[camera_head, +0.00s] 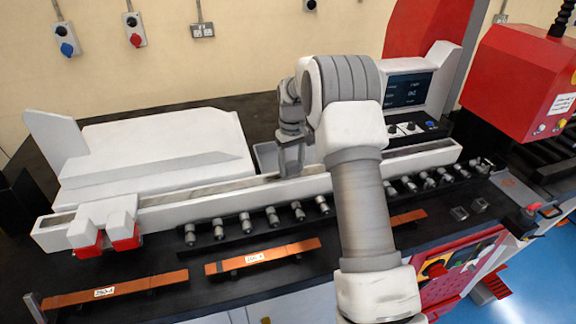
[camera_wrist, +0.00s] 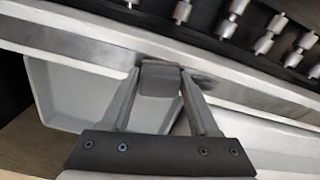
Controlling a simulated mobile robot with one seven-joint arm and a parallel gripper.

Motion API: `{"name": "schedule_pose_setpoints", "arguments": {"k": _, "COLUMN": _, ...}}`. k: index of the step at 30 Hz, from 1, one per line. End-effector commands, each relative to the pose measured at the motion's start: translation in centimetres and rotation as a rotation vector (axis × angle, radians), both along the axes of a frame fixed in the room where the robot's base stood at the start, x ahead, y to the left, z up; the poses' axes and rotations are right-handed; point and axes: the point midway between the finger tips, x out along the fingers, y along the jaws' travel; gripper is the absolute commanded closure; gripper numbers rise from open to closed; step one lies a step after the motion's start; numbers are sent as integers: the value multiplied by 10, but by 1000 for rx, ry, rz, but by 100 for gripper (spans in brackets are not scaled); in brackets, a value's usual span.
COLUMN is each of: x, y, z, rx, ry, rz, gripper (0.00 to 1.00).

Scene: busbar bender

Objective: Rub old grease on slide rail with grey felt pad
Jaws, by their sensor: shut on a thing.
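The slide rail (camera_head: 200,209) is a long white beam with a grey channel along its top. It also crosses the wrist view (camera_wrist: 250,92) diagonally. My gripper (camera_wrist: 161,84) is shut on a grey felt pad (camera_wrist: 160,81), which lies between the two fingertips and over the grey strip of the rail. Contact with the strip looks likely, but the exact gap cannot be told. A dark smear (camera_wrist: 204,82) shows on the rail just right of the pad. In the head view my gripper (camera_head: 291,165) is at the rail's back edge, and the pad is hidden there.
A pale tray (camera_wrist: 75,98) lies behind the rail under my gripper. A row of metal rollers (camera_head: 246,222) runs along the rail's front. White blocks with red ends (camera_head: 106,235) sit at its left end. Copper bars (camera_head: 262,257) lie in front. A screen (camera_head: 408,90) stands behind.

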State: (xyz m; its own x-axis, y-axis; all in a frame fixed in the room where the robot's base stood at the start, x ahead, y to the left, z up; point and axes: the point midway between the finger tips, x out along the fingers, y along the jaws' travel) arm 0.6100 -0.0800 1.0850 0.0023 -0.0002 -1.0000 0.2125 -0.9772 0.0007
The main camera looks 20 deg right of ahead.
Motion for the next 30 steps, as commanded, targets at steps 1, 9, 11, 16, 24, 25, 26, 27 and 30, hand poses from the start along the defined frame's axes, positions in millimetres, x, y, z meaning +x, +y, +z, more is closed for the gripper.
{"name": "schedule_pose_setpoints", "arguments": {"k": 1, "x": -1, "y": 2, "z": -2, "rx": 0, "ry": 3, "rz": 1, "gripper": 83}}
{"name": "schedule_pose_setpoints", "arguments": {"k": 9, "x": -1, "y": 24, "z": -1, "rx": 1, "ry": 4, "rz": 3, "gripper": 83}}
{"name": "schedule_pose_setpoints", "arguments": {"k": 11, "x": -1, "y": 30, "z": -1, "rx": 1, "ry": 4, "rz": 3, "gripper": 83}}
{"name": "schedule_pose_setpoints", "arguments": {"k": 16, "x": -1, "y": 40, "z": -1, "rx": 1, "ry": 4, "rz": 2, "gripper": 83}}
{"name": "schedule_pose_setpoints", "arguments": {"k": 24, "x": -1, "y": 53, "z": 0, "rx": 1, "ry": 3, "rz": 2, "gripper": 83}}
{"name": "schedule_pose_setpoints", "arguments": {"k": 25, "x": -1, "y": 55, "z": 0, "rx": 1, "ry": 3, "rz": 2, "gripper": 83}}
{"name": "schedule_pose_setpoints", "arguments": {"k": 26, "x": -1, "y": 58, "z": 0, "rx": 1, "ry": 3, "rz": 2, "gripper": 83}}
{"name": "schedule_pose_setpoints", "arguments": {"k": 27, "x": -1, "y": 62, "z": 0, "rx": 1, "ry": 3, "rz": 3, "gripper": 83}}
{"name": "schedule_pose_setpoints", "arguments": {"k": 30, "x": -1, "y": 71, "z": 0, "rx": 1, "ry": 3, "rz": 2, "gripper": 83}}
